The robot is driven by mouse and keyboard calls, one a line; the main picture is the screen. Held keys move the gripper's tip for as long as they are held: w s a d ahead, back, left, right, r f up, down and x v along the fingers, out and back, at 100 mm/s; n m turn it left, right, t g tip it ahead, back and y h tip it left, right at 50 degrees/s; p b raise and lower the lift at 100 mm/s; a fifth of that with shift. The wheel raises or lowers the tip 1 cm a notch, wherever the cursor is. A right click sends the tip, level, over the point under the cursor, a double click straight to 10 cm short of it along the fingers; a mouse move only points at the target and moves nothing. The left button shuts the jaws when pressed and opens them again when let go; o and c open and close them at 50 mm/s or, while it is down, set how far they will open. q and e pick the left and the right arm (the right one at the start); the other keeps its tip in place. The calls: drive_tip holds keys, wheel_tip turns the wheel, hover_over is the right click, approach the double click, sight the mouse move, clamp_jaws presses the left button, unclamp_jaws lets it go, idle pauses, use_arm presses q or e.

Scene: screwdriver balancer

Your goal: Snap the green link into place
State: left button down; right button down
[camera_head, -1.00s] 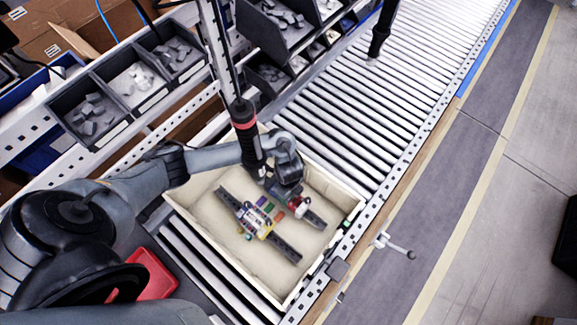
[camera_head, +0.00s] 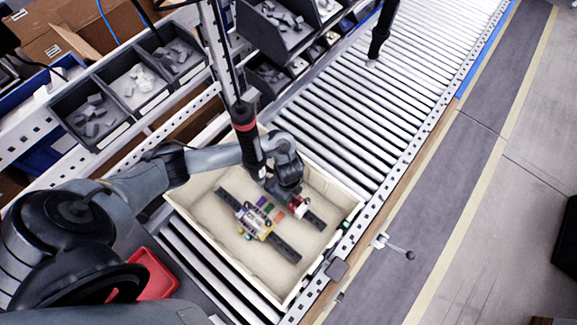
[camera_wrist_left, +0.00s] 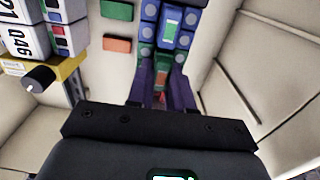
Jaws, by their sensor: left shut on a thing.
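My left gripper (camera_head: 287,194) reaches down into the cream crate (camera_head: 197,236), over the right side of the assembly. In the left wrist view its two dark fingers (camera_wrist_left: 162,92) are shut on a small piece, which seems to be the green link (camera_wrist_left: 147,50). The fingers hide much of it. A blue block (camera_wrist_left: 183,41) with grey round spots and a green-and-white middle sits right at the fingertips. I cannot tell whether the green link is seated in it. A dark rail (camera_head: 284,247) carries the assembly. My right gripper is not in view.
Green (camera_wrist_left: 118,11) and orange (camera_wrist_left: 117,44) tiles lie left of the fingers. A white numbered module (camera_wrist_left: 16,35) with a yellow edge stands farther left. The crate walls are close on the right. A black screwdriver (camera_head: 246,136) hangs beside my left wrist.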

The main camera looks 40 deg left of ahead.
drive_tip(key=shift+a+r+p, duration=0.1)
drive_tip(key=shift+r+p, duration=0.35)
drive_tip(key=shift+p, duration=0.15)
idle(2.1)
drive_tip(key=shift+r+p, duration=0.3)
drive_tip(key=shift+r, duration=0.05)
idle(0.4)
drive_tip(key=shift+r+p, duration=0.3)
idle(0.7)
idle(0.5)
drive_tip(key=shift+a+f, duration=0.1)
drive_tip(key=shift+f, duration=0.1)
idle(0.6)
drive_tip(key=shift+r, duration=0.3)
idle(0.5)
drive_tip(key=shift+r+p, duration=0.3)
drive_tip(key=shift+p, duration=0.1)
idle(0.4)
idle(0.7)
